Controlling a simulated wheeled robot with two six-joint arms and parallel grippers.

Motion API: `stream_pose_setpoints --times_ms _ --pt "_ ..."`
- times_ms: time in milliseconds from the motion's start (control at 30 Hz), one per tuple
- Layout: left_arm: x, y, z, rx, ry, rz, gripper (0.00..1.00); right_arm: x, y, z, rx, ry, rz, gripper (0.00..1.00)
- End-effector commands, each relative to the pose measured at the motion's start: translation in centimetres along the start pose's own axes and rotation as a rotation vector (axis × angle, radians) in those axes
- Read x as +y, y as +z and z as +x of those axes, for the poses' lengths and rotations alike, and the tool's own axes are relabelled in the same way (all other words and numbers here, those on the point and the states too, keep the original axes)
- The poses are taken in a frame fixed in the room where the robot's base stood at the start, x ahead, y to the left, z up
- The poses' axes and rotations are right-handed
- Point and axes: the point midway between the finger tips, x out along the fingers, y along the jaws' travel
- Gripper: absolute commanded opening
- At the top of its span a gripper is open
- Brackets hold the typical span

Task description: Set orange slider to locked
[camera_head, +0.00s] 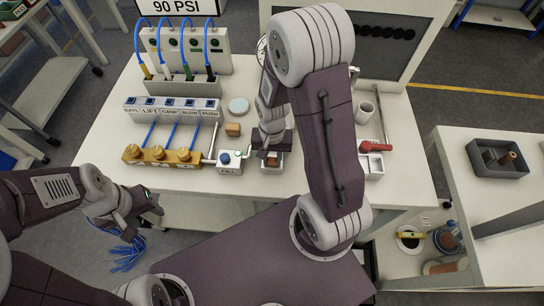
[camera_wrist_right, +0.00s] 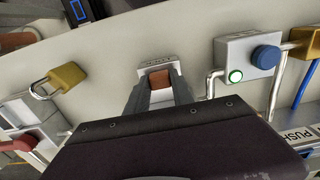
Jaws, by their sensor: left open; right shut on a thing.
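The orange slider (camera_wrist_right: 160,78) is a small orange-brown block on a pale base in the right wrist view. Its base also shows in the head view (camera_head: 271,168), near the table's front edge. My right gripper (camera_wrist_right: 158,88) comes down over it, one finger on each side, and is shut on the slider. In the head view my right gripper (camera_head: 271,152) hides most of the slider. The writing on the base is too small to read, so I cannot tell its setting.
A box with a blue button (camera_head: 225,158) stands just left of the slider. A red-handled switch (camera_head: 372,147) stands to the right. A yellow valve block (camera_head: 160,157) and a labelled switch box (camera_head: 170,107) are further left. A brass padlock (camera_wrist_right: 66,77) lies near the slider.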

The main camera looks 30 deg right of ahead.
Motion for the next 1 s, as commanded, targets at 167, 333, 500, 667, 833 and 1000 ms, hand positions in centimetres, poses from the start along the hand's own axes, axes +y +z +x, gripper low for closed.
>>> stream_pose_setpoints --times_ms 167,333,500,667,833,1000 --pt "0.0 0.0 0.0 0.000 0.000 0.000 0.51 0.0 0.0 0.0 0.000 0.000 0.000 0.00" --pt "0.0 0.0 0.0 0.000 0.000 0.000 0.51 0.0 0.0 0.0 0.001 0.000 0.000 0.00" --pt "0.0 0.0 -0.3 0.000 0.000 0.000 0.51 0.0 -0.7 -0.1 0.000 0.000 0.002 0.00" --pt "0.0 -0.1 -0.8 0.000 0.000 0.000 0.51 0.0 -2.5 -0.1 0.001 0.000 0.001 0.00" --pt "0.0 -0.1 -0.7 0.000 0.000 0.000 0.51 -0.1 -2.6 -0.1 0.005 -0.002 0.000 0.00" --pt "0.0 -0.1 -0.7 0.000 0.000 0.000 0.51 -0.1 -2.6 -0.1 0.005 -0.002 0.000 0.51"
